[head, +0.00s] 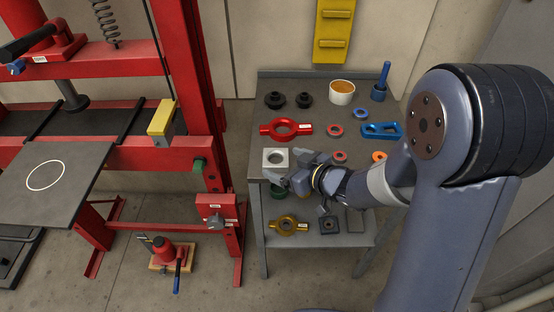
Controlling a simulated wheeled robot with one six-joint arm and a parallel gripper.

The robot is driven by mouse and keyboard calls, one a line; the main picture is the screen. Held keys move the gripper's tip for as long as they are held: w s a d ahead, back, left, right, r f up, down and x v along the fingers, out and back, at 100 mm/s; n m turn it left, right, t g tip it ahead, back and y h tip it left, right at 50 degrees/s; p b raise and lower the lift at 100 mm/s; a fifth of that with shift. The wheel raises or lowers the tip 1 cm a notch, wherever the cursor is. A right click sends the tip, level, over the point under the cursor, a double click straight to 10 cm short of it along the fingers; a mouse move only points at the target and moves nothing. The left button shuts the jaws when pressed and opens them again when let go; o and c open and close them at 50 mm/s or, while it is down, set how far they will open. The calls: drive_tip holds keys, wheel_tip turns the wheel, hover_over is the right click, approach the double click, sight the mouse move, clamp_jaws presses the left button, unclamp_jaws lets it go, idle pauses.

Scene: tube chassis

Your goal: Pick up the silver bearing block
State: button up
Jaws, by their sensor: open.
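The silver bearing block (276,155), a pale square piece with a round hole, lies at the left edge of the grey cart's top shelf. My gripper (284,166) is open, its fingertips pointing left right beside the block. The fingers cover the block's lower right part, so I cannot tell whether they touch it or how high they are above the shelf.
On the cart (262,95), a red bearing plate (270,129) lies behind the block, with black rings, a white cup (341,92), coloured rings and a blue link (381,130) around. A gold part (289,225) lies on the lower shelf. A red press (202,75) stands left.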

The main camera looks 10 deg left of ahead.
sight(270, 154)
drive_tip(key=x, duration=0.5)
drive_tip(key=shift+w+d, duration=0.1)
drive_tip(key=shift+w, duration=0.3)
drive_tip(key=shift+c, duration=0.6)
drive_tip(key=c, duration=1.1)
drive_tip(key=shift+r, duration=0.1)
